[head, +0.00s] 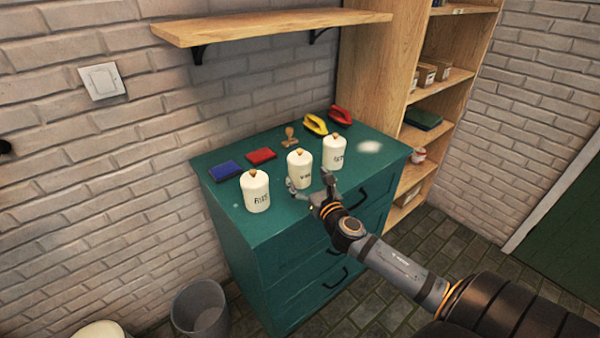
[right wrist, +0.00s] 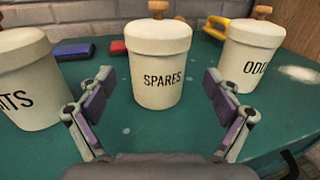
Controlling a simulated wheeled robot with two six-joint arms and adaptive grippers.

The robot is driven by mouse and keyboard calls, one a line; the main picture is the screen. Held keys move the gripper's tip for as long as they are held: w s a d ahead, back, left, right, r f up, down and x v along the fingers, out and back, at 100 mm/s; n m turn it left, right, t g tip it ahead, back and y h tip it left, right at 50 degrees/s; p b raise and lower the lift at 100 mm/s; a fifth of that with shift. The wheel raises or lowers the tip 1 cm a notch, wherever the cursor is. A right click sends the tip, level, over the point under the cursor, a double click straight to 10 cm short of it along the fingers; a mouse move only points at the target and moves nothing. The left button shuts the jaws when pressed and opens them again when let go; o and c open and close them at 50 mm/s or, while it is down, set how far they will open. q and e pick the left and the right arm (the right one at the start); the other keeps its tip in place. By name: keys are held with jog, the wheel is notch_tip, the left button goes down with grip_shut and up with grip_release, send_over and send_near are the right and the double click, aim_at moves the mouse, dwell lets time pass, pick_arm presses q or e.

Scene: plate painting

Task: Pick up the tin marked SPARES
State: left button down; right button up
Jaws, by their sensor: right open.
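The tin marked SPARES (right wrist: 158,60) is cream with a lid and a wooden knob. In the right wrist view it stands upright in the middle, its label facing me. In the head view it is the middle tin (head: 299,166) of three on the green cabinet (head: 262,234). My right gripper (head: 311,187) is open and empty. Its fingers (right wrist: 158,84) point at the tin from the front, one to each side, with gaps between them and the tin. My left gripper is not in view.
A tin with a label ending in "TS" (right wrist: 28,80) stands left, and one starting "ODD" (right wrist: 255,55) stands right, close by. Behind are blue (head: 225,170) and red (head: 261,156) pads, a stamp (head: 290,137), and yellow (head: 315,124) and red (head: 341,115) items. A shelf (head: 270,26) hangs above.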

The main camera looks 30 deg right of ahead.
jog(key=w, duration=0.2)
jog(key=w+p, duration=0.1)
jog(key=w, duration=0.1)
jog(key=shift+w+d+r, duration=0.2)
jog(key=shift+w, duration=0.25)
jog(key=shift+s, duration=0.1)
jog(key=shift+c, duration=0.8)
jog(key=c, duration=1.2)
jog(key=shift+o, duration=0.2)
notch_tip(320, 180, up, 9)
jog(key=p, duration=0.2)
jog(key=shift+p, duration=0.4)
jog(key=shift+r, duration=0.45)
